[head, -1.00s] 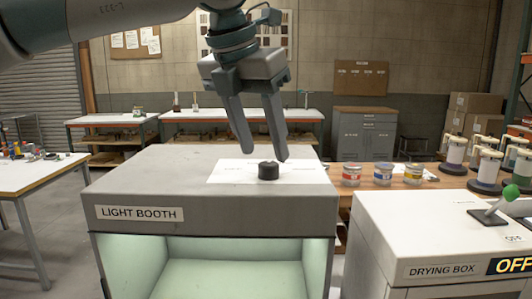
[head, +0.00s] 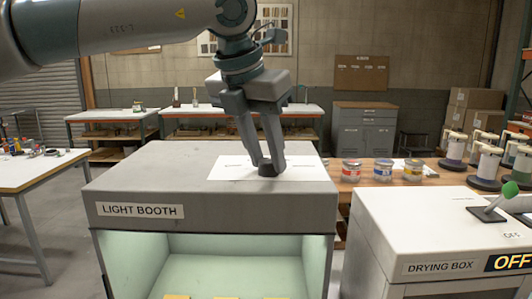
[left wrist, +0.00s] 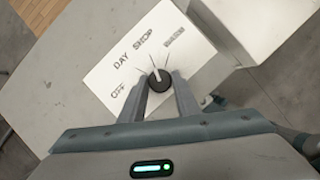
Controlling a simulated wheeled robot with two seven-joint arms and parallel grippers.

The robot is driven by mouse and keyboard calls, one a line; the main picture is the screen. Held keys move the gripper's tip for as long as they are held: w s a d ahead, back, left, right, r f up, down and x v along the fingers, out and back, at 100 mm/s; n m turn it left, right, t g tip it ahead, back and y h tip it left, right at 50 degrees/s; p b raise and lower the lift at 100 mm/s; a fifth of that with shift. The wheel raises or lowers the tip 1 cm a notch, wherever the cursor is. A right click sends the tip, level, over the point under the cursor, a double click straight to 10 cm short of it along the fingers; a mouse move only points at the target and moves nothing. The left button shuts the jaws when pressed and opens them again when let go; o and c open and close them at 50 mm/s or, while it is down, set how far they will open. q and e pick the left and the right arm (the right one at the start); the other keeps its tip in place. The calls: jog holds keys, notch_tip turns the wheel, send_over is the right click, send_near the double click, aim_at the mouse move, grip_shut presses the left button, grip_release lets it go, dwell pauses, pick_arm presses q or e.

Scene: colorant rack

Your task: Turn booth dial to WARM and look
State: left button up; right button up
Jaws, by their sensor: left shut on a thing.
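The black booth dial (head: 268,170) sits on a white label card (head: 230,168) on top of the grey light booth (head: 130,185). My left gripper (head: 264,165) comes down from above, its two fingers shut on the dial. In the left wrist view the dial (left wrist: 160,81) sits between the fingertips. The card there (left wrist: 122,82) reads OFF, DAY, SHOP and a blurred last word on the right. A pale pointer mark on the dial points roughly up toward SHOP; its exact setting is hard to tell. The booth interior (head: 235,262) glows pale green-white. My right gripper is out of view.
A drying box (head: 420,225) with an OFF sign and a green-knobbed lever (head: 508,190) stands at the right. Paint tins (head: 381,171) stand on a wooden bench behind. A cluttered table (head: 40,170) is at the left. The booth top around the card is clear.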

pick_arm(q)
jog(key=shift+m, duration=0.4)
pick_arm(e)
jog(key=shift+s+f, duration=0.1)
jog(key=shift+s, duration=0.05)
pick_arm(q)
jog(key=shift+m, duration=0.3)
jog(key=shift+w+m+g+h, duration=0.1)
jog(key=shift+m+g+h, duration=0.25)
jog(key=shift+m, duration=0.25)
jog(key=shift+a+m+h, duration=0.1)
jog(key=shift+m+h, duration=0.15)
jog(key=shift+m, duration=0.55)
jog(key=shift+r+m+g+p, duration=0.1)
jog(key=shift+m+g+p, duration=0.4)
jog(key=shift+m, duration=0.3)
jog(key=shift+w+m, duration=0.1)
jog(key=shift+m, duration=0.2)
jog(key=shift+m+g+h+p, duration=0.35)
jog(key=shift+m+p, duration=0.25)
jog(key=shift+m, duration=0.3)
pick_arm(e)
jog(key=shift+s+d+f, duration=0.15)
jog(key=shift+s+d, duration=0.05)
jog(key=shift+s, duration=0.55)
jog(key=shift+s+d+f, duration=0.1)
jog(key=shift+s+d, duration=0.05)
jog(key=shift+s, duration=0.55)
pick_arm(q)
jog(key=o, duration=1)
